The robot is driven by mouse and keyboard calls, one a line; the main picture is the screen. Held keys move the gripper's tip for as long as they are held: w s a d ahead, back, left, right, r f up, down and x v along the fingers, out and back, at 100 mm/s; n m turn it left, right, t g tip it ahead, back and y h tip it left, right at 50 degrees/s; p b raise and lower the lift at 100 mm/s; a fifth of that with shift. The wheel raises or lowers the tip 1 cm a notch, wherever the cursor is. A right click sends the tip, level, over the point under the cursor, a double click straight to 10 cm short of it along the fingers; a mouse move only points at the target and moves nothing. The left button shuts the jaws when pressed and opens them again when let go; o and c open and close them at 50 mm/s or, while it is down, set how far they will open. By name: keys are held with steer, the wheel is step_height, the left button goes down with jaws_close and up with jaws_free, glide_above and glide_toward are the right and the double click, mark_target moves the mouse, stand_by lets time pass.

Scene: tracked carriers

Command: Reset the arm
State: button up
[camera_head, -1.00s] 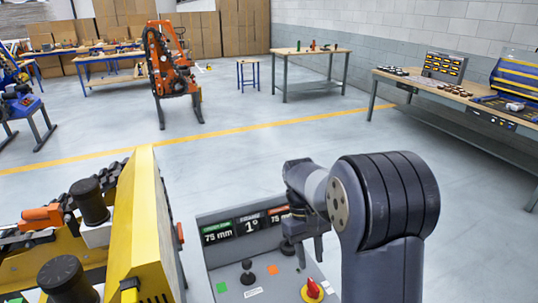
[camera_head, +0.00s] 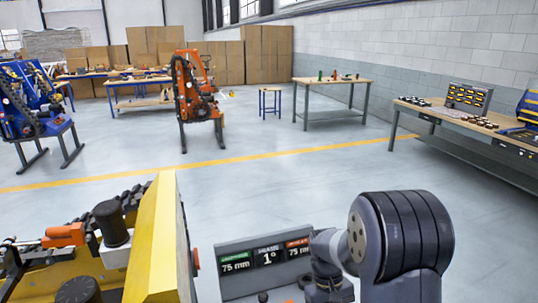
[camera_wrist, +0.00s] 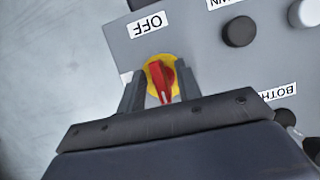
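My gripper (camera_wrist: 160,84) points down at the control panel (camera_wrist: 205,65) in the wrist view. Its two fingers are apart, one on each side of a red rotary knob (camera_wrist: 161,83) on a yellow round base. No clear grip on the knob shows, and I cannot tell whether the fingers touch it. A label reading OFF lies beside the knob. In the head view my gripper (camera_head: 330,291) is partly visible at the bottom edge, in front of the panel's display board (camera_head: 268,258); the knob is out of frame there.
A yellow machine (camera_head: 157,250) with black rollers stands close on the left. A black button (camera_wrist: 239,31) is on the panel. Farther off are an orange machine (camera_head: 197,100), a blue machine (camera_head: 35,105), a workbench (camera_head: 335,83) and a right-hand bench (camera_head: 470,122). The floor between is clear.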

steer(key=shift+r, duration=0.1)
steer(key=shift+w+r, duration=0.15)
steer(key=shift+r, duration=0.05)
steer(key=v, duration=0.9)
steer(key=x, duration=1)
steer(key=shift+r+m, duration=0.1)
steer(key=shift+m, duration=0.3)
steer(key=shift+m+y, duration=0.6)
steer(key=shift+m, duration=0.6)
steer(key=m+y, duration=0.1)
steer(key=m, duration=0.1)
steer(key=m+y, duration=0.1)
steer(key=m, duration=0.2)
steer(key=shift+m+t, duration=0.3)
steer(key=shift+a+r, duration=0.1)
